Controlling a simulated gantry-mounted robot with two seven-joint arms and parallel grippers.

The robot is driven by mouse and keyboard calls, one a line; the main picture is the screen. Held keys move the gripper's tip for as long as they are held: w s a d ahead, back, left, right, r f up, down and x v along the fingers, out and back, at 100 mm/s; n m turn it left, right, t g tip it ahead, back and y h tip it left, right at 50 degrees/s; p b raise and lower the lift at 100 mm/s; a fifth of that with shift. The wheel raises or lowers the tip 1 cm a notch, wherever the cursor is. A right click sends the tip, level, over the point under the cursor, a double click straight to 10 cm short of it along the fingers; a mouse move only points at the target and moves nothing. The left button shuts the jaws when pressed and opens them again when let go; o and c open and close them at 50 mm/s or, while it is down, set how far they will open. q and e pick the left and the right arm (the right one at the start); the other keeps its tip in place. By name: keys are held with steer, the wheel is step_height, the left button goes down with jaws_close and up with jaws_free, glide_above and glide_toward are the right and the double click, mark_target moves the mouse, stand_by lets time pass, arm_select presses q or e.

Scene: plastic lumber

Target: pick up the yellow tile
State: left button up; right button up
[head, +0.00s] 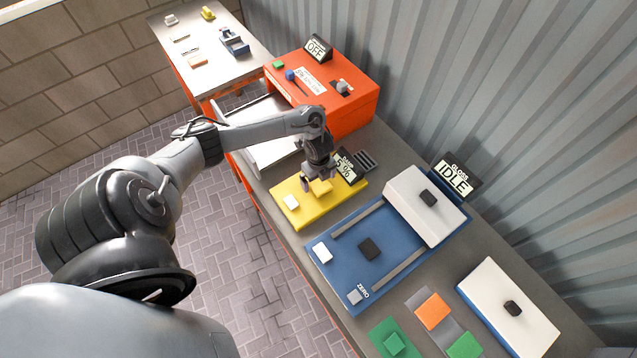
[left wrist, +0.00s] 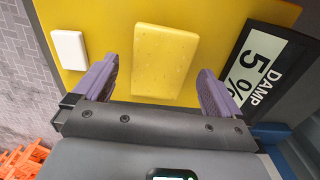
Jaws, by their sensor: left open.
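The yellow tile (left wrist: 164,61) lies on a yellow plate (left wrist: 110,18) in the left wrist view. In the head view the tile (head: 320,187) shows partly below my gripper on the yellow plate (head: 322,204). My left gripper (left wrist: 158,84) is open, with its two purple-grey fingers apart on either side of the tile's near end. In the head view my left gripper (head: 317,180) hangs over the plate. I cannot tell whether the fingers touch the tile. My right gripper is not in view.
A white tile (head: 291,202) sits on the same plate. A damp display (head: 346,166) reading 5% stands close behind it. The blue gloss device (head: 365,258) is to the right, the orange box (head: 345,95) behind. Orange (head: 432,311) and green tiles (head: 393,343) lie at the front right.

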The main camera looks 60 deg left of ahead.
arm_select(q)
steer(key=shift+f, duration=0.25)
steer(key=shift+c, duration=0.3)
steer(key=c, duration=1)
steer(key=shift+c, duration=0.5)
steer(key=shift+r, duration=0.2)
